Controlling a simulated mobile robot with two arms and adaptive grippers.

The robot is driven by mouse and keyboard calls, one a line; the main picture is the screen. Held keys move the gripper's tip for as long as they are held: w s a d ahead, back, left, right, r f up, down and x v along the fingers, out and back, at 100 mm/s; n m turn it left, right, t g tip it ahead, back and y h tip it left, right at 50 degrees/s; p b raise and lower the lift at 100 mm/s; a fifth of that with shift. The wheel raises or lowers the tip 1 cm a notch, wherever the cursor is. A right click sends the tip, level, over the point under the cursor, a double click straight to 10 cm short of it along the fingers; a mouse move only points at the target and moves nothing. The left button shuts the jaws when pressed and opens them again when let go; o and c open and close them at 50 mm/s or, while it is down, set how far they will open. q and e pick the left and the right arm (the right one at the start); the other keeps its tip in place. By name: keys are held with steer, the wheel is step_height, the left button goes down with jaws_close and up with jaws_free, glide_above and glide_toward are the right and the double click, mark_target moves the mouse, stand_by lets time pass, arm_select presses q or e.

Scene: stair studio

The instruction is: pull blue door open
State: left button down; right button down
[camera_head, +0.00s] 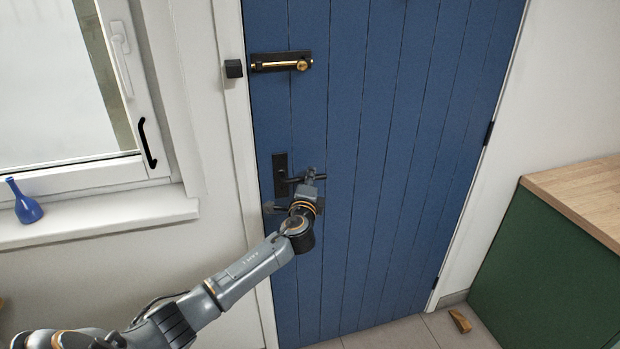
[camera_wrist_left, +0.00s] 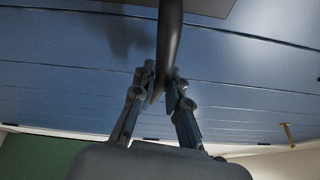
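The blue plank door (camera_head: 375,130) stands in its white frame and looks closed. A black plate with a dark lever handle (camera_head: 281,175) sits near its left edge. My left gripper (camera_head: 306,184) is at the lever, coming from below left. In the left wrist view the dark lever (camera_wrist_left: 168,45) runs between the two fingers (camera_wrist_left: 162,88), which sit close against both sides of it. The gripper covers part of the lever in the head view. My right gripper is not in view.
A brass bolt (camera_head: 285,64) is on the door above the handle, with a gap to the black keeper (camera_head: 233,68) on the frame. A window sill with a blue vase (camera_head: 25,203) is at left. A green cabinet (camera_head: 545,260) and a wooden wedge (camera_head: 460,321) are at right.

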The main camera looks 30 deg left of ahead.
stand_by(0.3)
arm_select(q)
steer(key=shift+f+m+p, duration=0.1)
steer(key=shift+m+p, duration=0.3)
steer(key=shift+p, duration=0.5)
steer(key=shift+s+a+f+m+g+p, duration=0.15)
steer(key=shift+f+m+g+p, duration=0.45)
steer(key=shift+m+p, duration=0.6)
steer(key=shift+s+a+f+m+g+p, duration=0.2)
steer(key=shift+f+m+g+p, duration=0.35)
steer(key=shift+p, duration=1.1)
steer(key=shift+s+a+f+m+g+p, duration=0.15)
steer(key=shift+f+m+g+p, duration=0.2)
steer(key=shift+f+m+p, duration=0.85)
steer(key=shift+r, duration=0.35)
